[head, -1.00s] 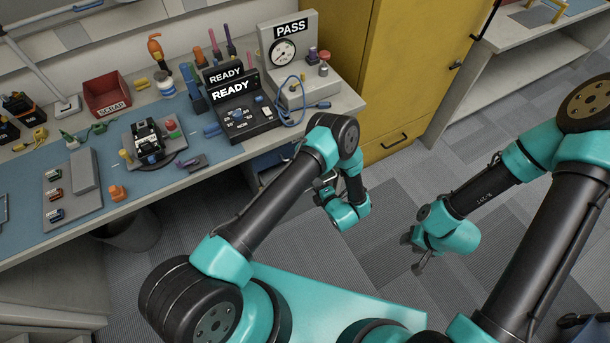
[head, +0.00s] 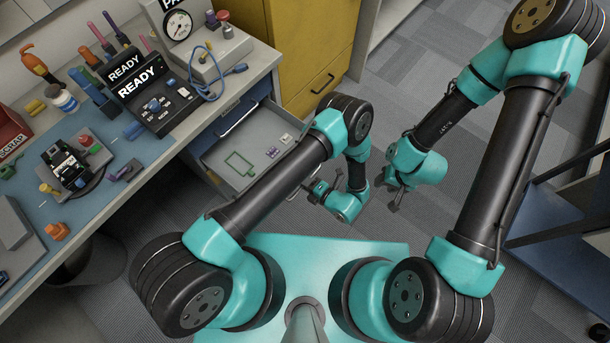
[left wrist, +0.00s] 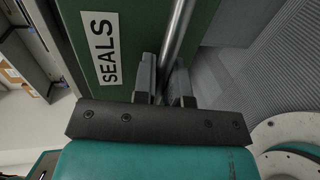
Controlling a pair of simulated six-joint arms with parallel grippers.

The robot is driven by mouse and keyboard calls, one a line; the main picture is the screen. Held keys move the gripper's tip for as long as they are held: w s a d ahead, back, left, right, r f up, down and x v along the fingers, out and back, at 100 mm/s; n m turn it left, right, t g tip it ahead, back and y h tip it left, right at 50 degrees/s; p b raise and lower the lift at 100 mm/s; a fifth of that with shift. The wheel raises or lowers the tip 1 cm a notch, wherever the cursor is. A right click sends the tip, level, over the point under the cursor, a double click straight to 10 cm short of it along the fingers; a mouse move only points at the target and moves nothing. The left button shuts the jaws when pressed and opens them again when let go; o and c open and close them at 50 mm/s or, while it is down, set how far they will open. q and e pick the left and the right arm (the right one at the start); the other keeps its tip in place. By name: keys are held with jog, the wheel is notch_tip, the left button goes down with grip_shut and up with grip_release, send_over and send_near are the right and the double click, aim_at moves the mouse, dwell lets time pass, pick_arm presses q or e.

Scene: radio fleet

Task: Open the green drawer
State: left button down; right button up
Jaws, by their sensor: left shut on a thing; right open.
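The green drawer front (left wrist: 140,22) fills the upper middle of the left wrist view, with a white SEALS label (left wrist: 100,48) and a grey bar handle (left wrist: 181,30). My left gripper (left wrist: 165,78) is shut on this handle. In the head view, my left gripper (head: 328,188) is right of an open drawer (head: 252,140) under the bench; my left arm hides part of it, and its front face does not show clearly. My right gripper (head: 392,190) is open and empty above the floor.
A closed blue drawer (head: 228,122) with a bar handle sits just above the open one. The yellow cabinet (head: 310,45) stands behind. The open drawer holds a green outline and small pieces. The bench (head: 150,165) is crowded. A dark blue cart (head: 560,230) stands at right.

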pick_arm(q)
jog(key=shift+s+d, duration=0.1)
jog(key=shift+d, duration=0.05)
jog(key=c, duration=1.2)
grip_release()
jog(key=shift+d, duration=0.1)
jog(key=shift+w+v, duration=0.15)
jog(key=shift+v, duration=1.85)
jog(key=shift+w+v, duration=0.1)
jog(key=shift+v, duration=1.9)
jog(key=shift+r, duration=0.1)
jog(key=shift+x, duration=4)
